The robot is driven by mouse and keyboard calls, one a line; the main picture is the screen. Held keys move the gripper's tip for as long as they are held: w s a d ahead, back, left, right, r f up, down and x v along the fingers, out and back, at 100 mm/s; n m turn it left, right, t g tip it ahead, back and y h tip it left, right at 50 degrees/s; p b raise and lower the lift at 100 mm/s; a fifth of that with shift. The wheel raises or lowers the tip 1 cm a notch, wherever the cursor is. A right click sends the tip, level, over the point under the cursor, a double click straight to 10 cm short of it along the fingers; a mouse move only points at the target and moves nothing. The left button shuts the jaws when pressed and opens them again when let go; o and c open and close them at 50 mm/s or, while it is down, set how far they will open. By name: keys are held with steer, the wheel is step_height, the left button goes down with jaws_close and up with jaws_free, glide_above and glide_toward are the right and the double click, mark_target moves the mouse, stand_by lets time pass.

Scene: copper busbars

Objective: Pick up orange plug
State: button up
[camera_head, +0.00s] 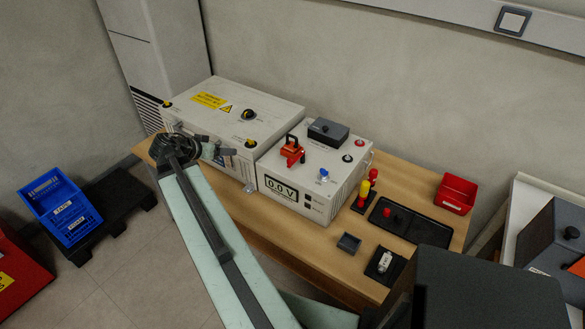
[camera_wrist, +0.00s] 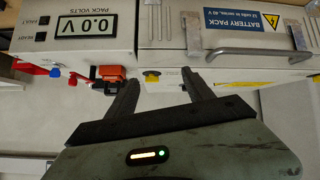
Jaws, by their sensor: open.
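The orange plug (camera_head: 292,151) is a red-orange block with a dark loop or handle. It stands on top of the white box with the 0.0 V display (camera_head: 281,188). In the wrist view, which is upside down, the plug (camera_wrist: 109,74) shows just left of the left finger, partly hidden by it. My gripper (camera_head: 217,150) is open and empty, over the front of the battery pack box (camera_head: 262,105), left of the plug in the head view. In the wrist view, a yellow knob (camera_wrist: 152,77) shows between the fingers of my gripper (camera_wrist: 160,78).
A dark grey box (camera_head: 328,131) sits behind the plug. A blue knob (camera_head: 323,174) and a red terminal (camera_head: 359,143) are on the same box top. Red and yellow posts (camera_head: 368,187) and a red bin (camera_head: 456,194) are farther right on the wooden table (camera_head: 408,168).

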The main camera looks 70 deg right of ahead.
mark_target(295, 138)
steer(key=s+d+m+g+b, duration=0.1)
steer(key=s+d, duration=0.3)
steer(key=s, duration=0.1)
steer(key=s+d+f+m+g+h+b, duration=0.1)
steer(key=s+d+m+b, duration=0.1)
steer(key=s+d, duration=0.2)
steer(key=s+d+m+g+h+b, duration=0.1)
steer(key=s+d+m+g, duration=0.1)
steer(key=s+d, duration=0.3)
steer(key=shift+s+f, duration=0.2)
steer(key=shift+s, duration=1)
steer(key=shift+s+d+r, duration=0.1)
steer(key=shift+s, duration=0.05)
steer(key=b+x, duration=0.1)
steer(key=x, duration=0.2)
steer(key=b+x, duration=0.2)
steer(key=x, duration=0.2)
steer(key=shift+w+f, duration=0.25)
steer(key=shift+f, duration=0.1)
steer(key=shift+s+d+f, duration=0.1)
steer(key=shift+s+d, duration=0.05)
steer(key=shift+d, duration=0.15)
jaws_close()
